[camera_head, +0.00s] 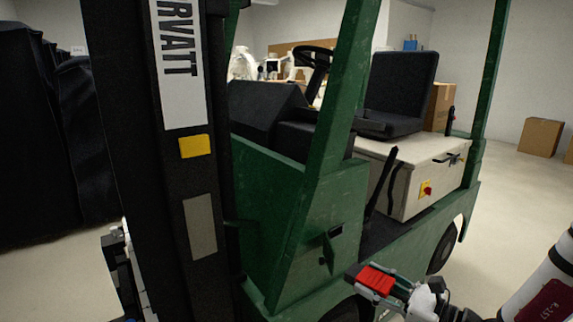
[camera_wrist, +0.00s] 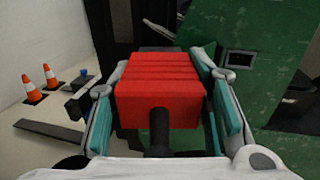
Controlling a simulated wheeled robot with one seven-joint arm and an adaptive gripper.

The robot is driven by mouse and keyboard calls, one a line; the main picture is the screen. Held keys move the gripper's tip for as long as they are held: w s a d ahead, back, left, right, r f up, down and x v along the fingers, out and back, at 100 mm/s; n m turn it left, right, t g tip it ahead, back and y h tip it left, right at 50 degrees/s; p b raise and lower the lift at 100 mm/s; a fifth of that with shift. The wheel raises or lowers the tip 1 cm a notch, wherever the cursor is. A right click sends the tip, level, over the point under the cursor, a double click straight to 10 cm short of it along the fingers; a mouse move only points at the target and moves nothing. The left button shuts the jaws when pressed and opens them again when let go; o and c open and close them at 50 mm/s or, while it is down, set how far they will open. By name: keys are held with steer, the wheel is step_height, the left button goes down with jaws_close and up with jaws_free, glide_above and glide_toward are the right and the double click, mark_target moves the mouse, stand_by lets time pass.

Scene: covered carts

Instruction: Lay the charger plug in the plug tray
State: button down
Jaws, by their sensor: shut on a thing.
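The charger plug (camera_head: 376,279) is a red ribbed block with a black cable end; it fills the middle of the wrist view (camera_wrist: 160,88). My gripper (camera_head: 380,284) is shut on it, with teal finger pads on its left and right sides in the wrist view (camera_wrist: 165,100). The plug is held up in front of the forklift's green side, apart from it in the head view. The black cable stub (camera_wrist: 160,130) points toward the wrist camera. I cannot make out the plug tray in either view.
A green forklift (camera_head: 300,210) fills the middle, with a dark mast (camera_head: 165,190) and a black seat (camera_head: 400,85). A dark socket-like opening (camera_head: 336,231) is in its side panel. Orange cones (camera_wrist: 31,90) stand on the floor. Black-covered carts (camera_head: 50,150) are at left.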

mark_target(376, 281)
step_height(376, 281, up, 3)
steer(key=m+t+h+p, duration=0.1)
steer(key=p, duration=0.3)
steer(key=shift+a+m+t+h, duration=0.1)
steer(key=shift+m+t+h, duration=0.2)
steer(key=shift+t+h, duration=0.1)
steer(key=h+p, duration=0.1)
steer(key=p, duration=0.1)
steer(key=r+m+t+h+p, duration=0.1)
steer(key=p, duration=0.1)
steer(key=shift+s+r+m, duration=0.1)
steer(key=shift+s+m, duration=0.2)
steer(key=shift+s, duration=0.05)
steer(key=shift+s+d+m+t+h+p, duration=0.1)
steer(key=shift+d+m+t+h+p, duration=0.1)
steer(key=shift+m+t+h+p, duration=0.25)
steer(key=shift+a, duration=0.1)
